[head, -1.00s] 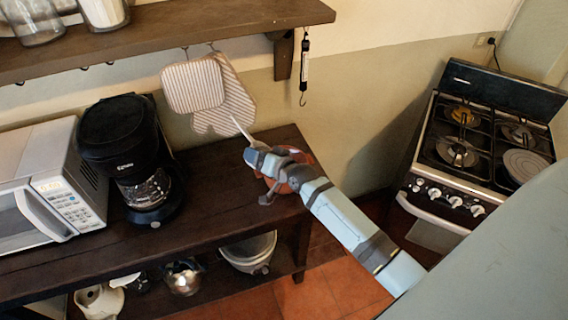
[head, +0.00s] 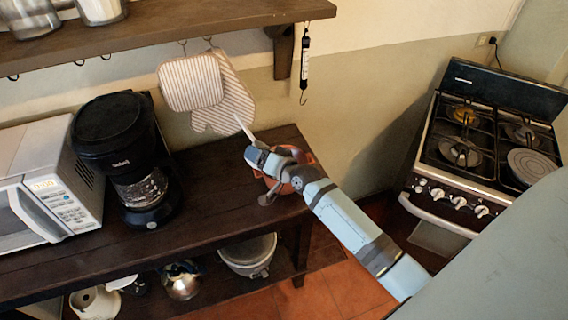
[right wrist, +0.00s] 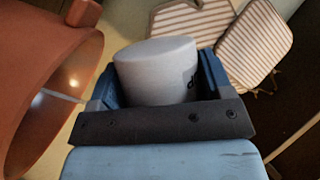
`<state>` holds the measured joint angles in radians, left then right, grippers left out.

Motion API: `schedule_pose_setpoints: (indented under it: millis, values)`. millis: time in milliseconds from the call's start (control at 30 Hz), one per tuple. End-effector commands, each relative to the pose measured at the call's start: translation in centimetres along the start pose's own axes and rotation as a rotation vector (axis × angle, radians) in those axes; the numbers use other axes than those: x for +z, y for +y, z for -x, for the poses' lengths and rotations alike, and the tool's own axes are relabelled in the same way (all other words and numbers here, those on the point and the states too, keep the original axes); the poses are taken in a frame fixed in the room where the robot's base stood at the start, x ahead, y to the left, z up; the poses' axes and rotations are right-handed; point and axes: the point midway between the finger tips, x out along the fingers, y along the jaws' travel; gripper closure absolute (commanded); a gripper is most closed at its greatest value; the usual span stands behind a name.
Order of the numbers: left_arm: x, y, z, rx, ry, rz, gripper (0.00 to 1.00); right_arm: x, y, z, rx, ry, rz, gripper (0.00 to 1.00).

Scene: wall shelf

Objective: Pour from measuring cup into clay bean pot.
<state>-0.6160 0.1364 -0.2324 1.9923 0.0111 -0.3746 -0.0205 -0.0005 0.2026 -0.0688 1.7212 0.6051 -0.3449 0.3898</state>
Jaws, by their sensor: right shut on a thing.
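The clay bean pot (head: 309,157) is reddish-brown and stands at the right end of the dark wooden counter, mostly hidden behind my right arm in the head view. In the right wrist view the pot (right wrist: 30,48) fills the left side, its round mouth showing. My right gripper (head: 252,146) is beside the pot, to its left, and is shut on the measuring cup. The measuring cup (right wrist: 157,68) is a pale grey-white rounded body between the blue fingers. In the head view only a thin pale part of the cup (head: 244,128) shows. Its contents are hidden. My left gripper is not in view.
A black coffee maker (head: 112,135) and a white microwave (head: 65,170) stand to the left on the counter (head: 205,190). Striped pot holders (head: 190,83) hang on the wall behind the gripper. A wall shelf (head: 190,35) runs above. A stove (head: 480,150) stands at right.

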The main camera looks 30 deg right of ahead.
Motion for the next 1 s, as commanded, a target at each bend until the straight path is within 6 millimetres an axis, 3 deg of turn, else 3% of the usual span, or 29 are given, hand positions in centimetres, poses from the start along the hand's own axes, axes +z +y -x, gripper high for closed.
schedule_pose_setpoints:
  millis: [1000]
  values:
    - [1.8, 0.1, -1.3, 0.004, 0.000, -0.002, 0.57, -0.1, 0.2, 0.1, -0.040, 0.014, -0.097, 0.56]
